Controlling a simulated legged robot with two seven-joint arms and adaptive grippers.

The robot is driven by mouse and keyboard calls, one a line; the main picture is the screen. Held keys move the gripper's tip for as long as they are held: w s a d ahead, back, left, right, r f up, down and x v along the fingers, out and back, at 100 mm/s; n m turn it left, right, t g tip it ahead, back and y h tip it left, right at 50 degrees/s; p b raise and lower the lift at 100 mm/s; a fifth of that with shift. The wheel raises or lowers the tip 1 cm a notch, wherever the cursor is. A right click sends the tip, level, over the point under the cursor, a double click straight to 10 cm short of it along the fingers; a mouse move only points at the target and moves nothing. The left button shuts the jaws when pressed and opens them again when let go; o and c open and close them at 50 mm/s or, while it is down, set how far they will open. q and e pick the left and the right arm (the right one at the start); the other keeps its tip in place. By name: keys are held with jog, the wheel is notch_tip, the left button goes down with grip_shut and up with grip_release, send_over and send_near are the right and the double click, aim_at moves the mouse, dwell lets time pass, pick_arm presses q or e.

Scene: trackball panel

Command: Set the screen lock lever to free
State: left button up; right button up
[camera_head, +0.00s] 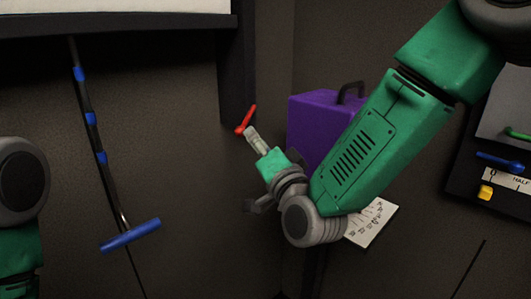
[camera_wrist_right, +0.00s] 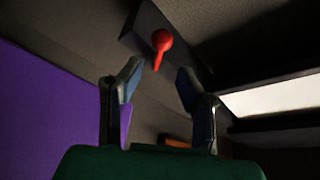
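The red lever (camera_head: 246,120) is mounted low on the side of a dark post at the screen's lower right corner. In the head view it slants from upper right to lower left. The red lever also shows in the right wrist view (camera_wrist_right: 161,44), ahead of the fingers and between their lines. My right gripper (camera_head: 251,133) is just below the lever in the head view; I cannot tell there whether it touches. In the right wrist view my right gripper (camera_wrist_right: 158,82) has its fingers apart with nothing between them. My left gripper is out of view.
A purple box (camera_head: 312,118) with a dark handle stands right of the lever, behind my right arm. A white marked sheet (camera_head: 371,222) lies below it. A dark pole with a blue crossbar (camera_head: 130,235) hangs at left. A control panel (camera_head: 500,150) is at far right.

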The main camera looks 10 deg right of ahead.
jog(key=v, duration=0.4)
jog(key=shift+s+d, duration=0.3)
jog(key=shift+d, duration=0.15)
jog(key=shift+a, duration=0.1)
